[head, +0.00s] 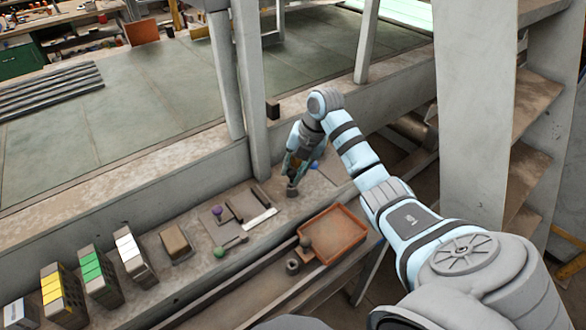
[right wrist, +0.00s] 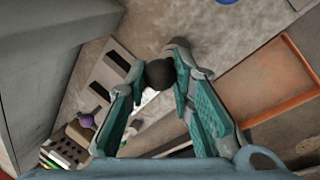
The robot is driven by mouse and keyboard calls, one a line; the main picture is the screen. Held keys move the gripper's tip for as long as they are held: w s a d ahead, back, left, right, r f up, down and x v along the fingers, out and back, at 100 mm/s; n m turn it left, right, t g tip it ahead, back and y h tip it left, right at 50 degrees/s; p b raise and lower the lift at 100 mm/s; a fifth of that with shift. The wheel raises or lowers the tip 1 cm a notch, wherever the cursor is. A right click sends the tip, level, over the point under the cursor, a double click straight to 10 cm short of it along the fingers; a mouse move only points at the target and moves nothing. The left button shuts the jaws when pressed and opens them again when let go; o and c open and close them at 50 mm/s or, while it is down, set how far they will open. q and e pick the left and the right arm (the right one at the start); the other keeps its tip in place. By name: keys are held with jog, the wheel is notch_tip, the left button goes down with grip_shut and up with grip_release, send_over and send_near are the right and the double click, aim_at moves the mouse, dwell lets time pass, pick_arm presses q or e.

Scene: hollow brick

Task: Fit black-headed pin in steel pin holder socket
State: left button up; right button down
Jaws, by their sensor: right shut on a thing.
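My right gripper (head: 293,178) points down over the back of the bench, left of and behind the orange tray. In the right wrist view its teal fingers (right wrist: 160,78) close around a round black head (right wrist: 158,74), the black-headed pin's top. The pin's shank is hidden below the head. A small grey cylindrical part (right wrist: 178,46) shows beside the fingertips; I cannot tell whether it is the steel holder. My left gripper is not in view.
The orange tray (head: 334,234) has a brown ball (head: 305,241) at its left edge. A purple-headed piece (head: 217,211), a green piece (head: 231,245) and a white-edged bracket (head: 259,218) lie to the left. Coloured boxes (head: 97,275) line the bench further left.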

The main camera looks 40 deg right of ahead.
jog(key=shift+f, duration=0.4)
jog(key=c, duration=1.3)
grip_release()
jog(key=v, duration=0.7)
jog(key=shift+r, duration=0.2)
